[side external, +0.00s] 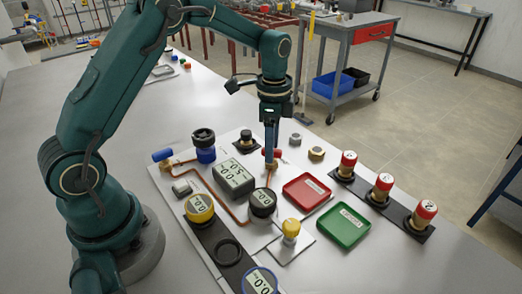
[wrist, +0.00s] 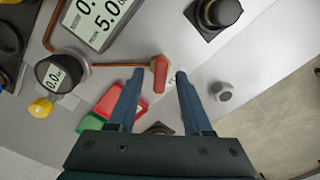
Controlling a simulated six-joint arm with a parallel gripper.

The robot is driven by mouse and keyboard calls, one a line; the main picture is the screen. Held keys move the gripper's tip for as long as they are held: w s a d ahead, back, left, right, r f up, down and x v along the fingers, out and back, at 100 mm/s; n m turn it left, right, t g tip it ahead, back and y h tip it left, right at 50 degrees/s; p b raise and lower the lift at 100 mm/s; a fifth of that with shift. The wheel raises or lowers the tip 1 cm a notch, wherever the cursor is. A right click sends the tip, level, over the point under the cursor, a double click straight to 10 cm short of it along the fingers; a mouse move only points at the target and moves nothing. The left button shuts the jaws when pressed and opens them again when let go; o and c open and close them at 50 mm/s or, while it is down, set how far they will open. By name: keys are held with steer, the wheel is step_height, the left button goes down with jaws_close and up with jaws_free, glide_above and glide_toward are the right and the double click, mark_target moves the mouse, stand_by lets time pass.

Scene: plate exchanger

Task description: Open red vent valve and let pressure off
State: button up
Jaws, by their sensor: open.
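The red vent valve (wrist: 160,74) has a short red handle at the end of a copper pipe (wrist: 115,66). In the wrist view the handle lies across the pipe's line, between the two blue fingers. My gripper (wrist: 158,76) is open, with one finger on each side of the handle; I cannot tell if either touches it. In the side view my gripper (side external: 270,142) points straight down over the valve (side external: 277,153), partly hiding it. The grey display box (side external: 234,178) shows 5.0 and a second reading of 0 point something. A black gauge (side external: 262,202) beside the pipe reads 0.0.
A red tray (side external: 306,192) and a green tray (side external: 343,227) lie right of the valve. Several red-capped brass fittings (side external: 381,187) stand on a black strip farther right.

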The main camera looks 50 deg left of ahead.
jaws_close()
stand_by(0.3)
steer(key=n, duration=0.5)
steer(key=shift+n, duration=0.3)
steer(key=shift+r+n, duration=0.1)
steer(key=shift+n, duration=2.2)
jaws_free()
